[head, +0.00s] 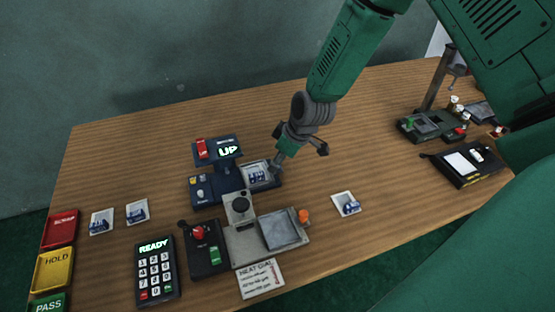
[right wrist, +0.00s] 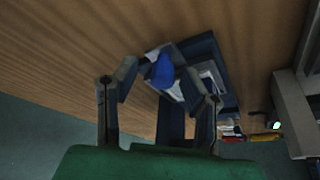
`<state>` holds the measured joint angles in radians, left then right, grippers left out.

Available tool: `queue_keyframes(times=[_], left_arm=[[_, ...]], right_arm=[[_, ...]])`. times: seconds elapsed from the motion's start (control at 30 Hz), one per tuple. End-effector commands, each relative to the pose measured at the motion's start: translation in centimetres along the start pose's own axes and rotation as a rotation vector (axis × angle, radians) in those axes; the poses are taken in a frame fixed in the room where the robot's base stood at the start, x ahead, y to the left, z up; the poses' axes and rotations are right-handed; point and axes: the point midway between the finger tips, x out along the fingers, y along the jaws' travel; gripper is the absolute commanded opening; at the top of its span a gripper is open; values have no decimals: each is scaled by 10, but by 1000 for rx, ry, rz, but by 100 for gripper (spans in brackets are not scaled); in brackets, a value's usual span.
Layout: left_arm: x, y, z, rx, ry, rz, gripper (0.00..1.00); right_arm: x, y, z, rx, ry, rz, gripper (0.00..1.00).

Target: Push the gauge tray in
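The dark blue gauge (head: 228,170) stands mid-table with a lit display reading "UP". Its gauge tray (head: 272,183) sticks out at the right side, with a white and blue piece (head: 257,174) on it. My right gripper (head: 298,158) is at the tray's right end, one fingertip very close to it; I cannot tell whether they touch. In the right wrist view the two fingers (right wrist: 160,78) are spread apart, with blue gauge parts (right wrist: 205,60) and a rounded blue part (right wrist: 163,70) beyond them. My left gripper is not in view.
A grey press-like unit (head: 240,215) with a square plate and orange knob stands in front of the gauge. A keypad (head: 155,268) reads "READY". A loose white and blue piece (head: 346,204) lies at the right. The table behind the gauge is clear.

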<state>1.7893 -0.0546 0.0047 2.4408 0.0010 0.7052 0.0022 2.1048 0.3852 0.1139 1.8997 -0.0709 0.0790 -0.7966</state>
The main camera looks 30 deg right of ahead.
Motion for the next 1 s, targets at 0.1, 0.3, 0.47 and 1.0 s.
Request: queue_keyframes(times=[0.1, 0.3, 0.47, 1.0], left_arm=[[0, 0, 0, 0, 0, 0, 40], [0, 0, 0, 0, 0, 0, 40], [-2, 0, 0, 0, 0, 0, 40], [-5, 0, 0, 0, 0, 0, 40]], right_arm=[[0, 0, 0, 0, 0, 0, 21], [0, 0, 0, 0, 0, 1, 0], [4, -11, -12, -6, -1, 1, 0], [21, -56, -55, -1, 5, 1, 0]])
